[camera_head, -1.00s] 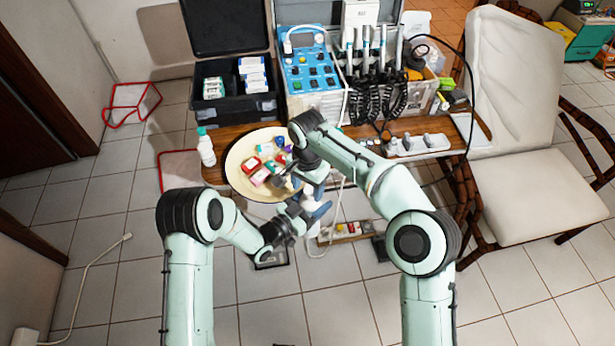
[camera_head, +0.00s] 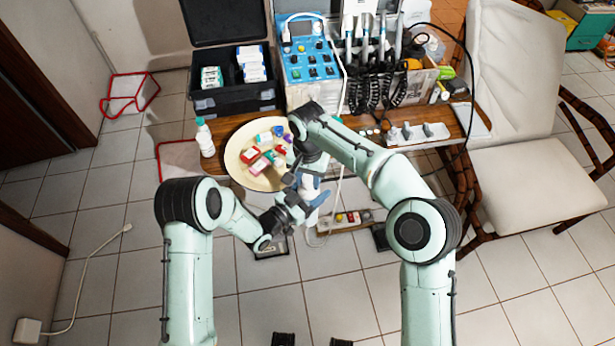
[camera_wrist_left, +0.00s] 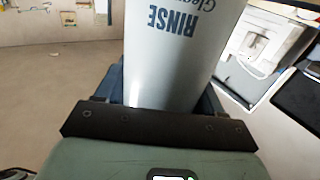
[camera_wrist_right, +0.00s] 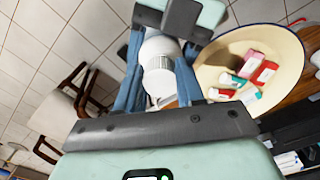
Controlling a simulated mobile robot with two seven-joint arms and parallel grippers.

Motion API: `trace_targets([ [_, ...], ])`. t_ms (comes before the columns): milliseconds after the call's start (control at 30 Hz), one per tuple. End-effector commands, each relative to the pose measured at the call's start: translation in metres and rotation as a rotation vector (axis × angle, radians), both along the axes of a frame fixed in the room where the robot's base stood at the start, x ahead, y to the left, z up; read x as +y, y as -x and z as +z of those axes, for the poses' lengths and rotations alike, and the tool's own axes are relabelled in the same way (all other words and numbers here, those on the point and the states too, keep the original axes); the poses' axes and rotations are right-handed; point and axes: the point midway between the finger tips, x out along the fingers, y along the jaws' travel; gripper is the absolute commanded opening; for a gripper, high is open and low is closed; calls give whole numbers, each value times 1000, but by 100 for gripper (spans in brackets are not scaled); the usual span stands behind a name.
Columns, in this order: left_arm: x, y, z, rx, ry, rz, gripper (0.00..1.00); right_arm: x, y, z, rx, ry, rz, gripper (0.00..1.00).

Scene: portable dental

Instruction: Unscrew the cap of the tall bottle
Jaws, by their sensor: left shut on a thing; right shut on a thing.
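The tall bottle (camera_wrist_left: 175,60) is pale grey-white with dark "RINSE" lettering. It fills the middle of the left wrist view, between the blue fingers of my left gripper (camera_head: 312,203), which is shut on its body. In the right wrist view its white cap end (camera_wrist_right: 159,78) lies between the blue fingers of my right gripper (camera_wrist_right: 159,95), which is shut on the cap. My left gripper's dark and pale green body shows beyond it. In the head view the bottle is held in front of the table edge, mostly hidden by my grippers. Whether the cap has loosened cannot be told.
A cream bowl (camera_head: 236,170) with small colored boxes sits on the wooden table (camera_head: 213,172), close behind my right gripper. A white bottle with a green cap (camera_head: 205,140) stands left of it. Dental equipment (camera_head: 308,60) fills the back. A chair (camera_head: 530,180) is at right.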

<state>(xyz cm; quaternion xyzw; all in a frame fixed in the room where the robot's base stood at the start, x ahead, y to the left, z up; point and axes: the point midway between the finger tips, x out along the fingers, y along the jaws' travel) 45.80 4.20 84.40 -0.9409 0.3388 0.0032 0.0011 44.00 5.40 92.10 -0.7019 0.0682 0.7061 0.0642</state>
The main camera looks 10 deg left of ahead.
Motion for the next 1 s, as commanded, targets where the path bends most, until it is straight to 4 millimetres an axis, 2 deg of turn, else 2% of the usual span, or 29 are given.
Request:
trace_targets([
  [33, -9, 4, 2, -6, 4, -23, 0, 5, 0, 2, -9, -15, 106, 1],
  [1000, -10, 4, 2, -5, 3, -25, 0, 0, -4, 3, -17, -29, 2318, 1],
])
